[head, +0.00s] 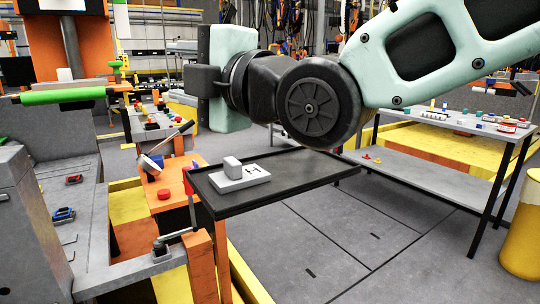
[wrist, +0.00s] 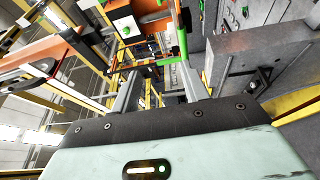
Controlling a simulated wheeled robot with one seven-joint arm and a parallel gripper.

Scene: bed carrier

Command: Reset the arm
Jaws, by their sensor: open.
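My arm reaches in from the upper right of the head view, and my gripper (head: 180,72) is held level in the air, pointing left. It is above and beyond the black tray table (head: 310,181). In the wrist view my gripper (wrist: 160,88) shows two grey fingers spread well apart with nothing between them. The fingers touch nothing that I can see.
A light grey block-shaped part (head: 240,178) lies on the black tray. A grey machine bed (head: 95,225) stands at the left, with a green roller (head: 63,96) above it. A workbench (head: 460,122) with small parts and a yellow bin (head: 522,230) are at the right. The floor between is clear.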

